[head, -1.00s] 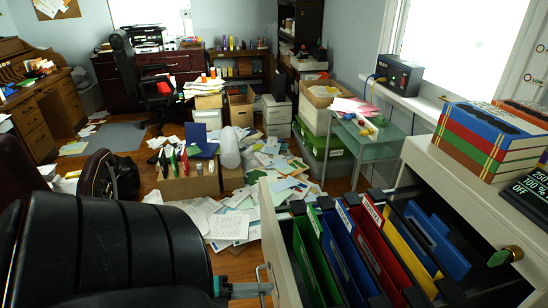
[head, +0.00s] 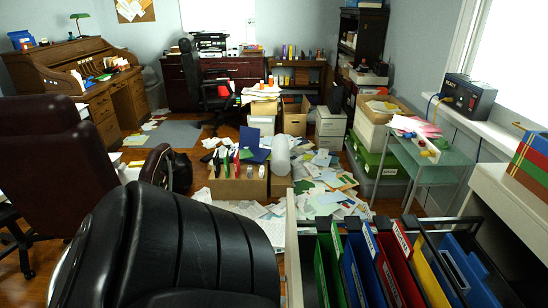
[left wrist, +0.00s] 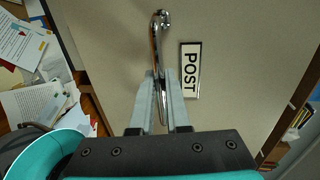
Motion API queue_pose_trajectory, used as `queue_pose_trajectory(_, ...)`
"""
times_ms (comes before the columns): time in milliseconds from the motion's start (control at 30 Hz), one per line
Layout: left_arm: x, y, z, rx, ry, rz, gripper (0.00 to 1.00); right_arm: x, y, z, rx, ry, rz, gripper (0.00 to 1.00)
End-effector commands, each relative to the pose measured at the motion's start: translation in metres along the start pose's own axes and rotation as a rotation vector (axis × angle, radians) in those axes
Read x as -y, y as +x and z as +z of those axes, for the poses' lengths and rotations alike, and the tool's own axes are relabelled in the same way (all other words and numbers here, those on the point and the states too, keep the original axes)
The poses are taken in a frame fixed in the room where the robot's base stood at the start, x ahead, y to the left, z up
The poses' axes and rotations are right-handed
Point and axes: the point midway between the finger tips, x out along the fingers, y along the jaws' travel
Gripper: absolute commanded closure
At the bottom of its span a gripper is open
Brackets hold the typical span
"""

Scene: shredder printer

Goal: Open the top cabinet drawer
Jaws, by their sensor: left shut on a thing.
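The top drawer (head: 293,252) is pulled out from the pale cabinet (head: 490,190) at the lower right of the head view. Red, blue, green and yellow folders fill it. In the left wrist view its pale front (left wrist: 235,80) carries a "POST" label (left wrist: 190,70) beside a chrome handle (left wrist: 156,45). My left gripper (left wrist: 160,80) is shut on the handle, its two fingers on either side of the bar. In the head view the gripper is hidden or out of frame. My right gripper is in neither view.
A black ribbed chair (head: 180,250) stands close in front, left of the drawer. Papers (head: 325,190) cover the floor around a cardboard box (head: 238,187). A glass side table (head: 430,165) stands beyond the drawer. A maroon chair (head: 60,150) is at the left.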

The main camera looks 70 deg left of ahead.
Motion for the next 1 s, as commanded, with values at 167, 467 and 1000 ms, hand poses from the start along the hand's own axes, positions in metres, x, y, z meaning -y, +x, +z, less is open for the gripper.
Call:
queue_pose_trajectory(167, -0.001, -0.001, 0.0, 0.0, -0.001, 0.002, 0.82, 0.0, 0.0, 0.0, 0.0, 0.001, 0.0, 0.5)
queue_pose_trajectory(467, 0.0, 0.0, 0.0, 0.0, -0.001, 0.001, 0.73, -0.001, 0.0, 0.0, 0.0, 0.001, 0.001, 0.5)
queue_pose_trajectory(1000, -0.003, -0.091, 0.0, 0.003, -0.001, 0.008, 0.73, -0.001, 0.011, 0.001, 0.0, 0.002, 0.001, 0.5)
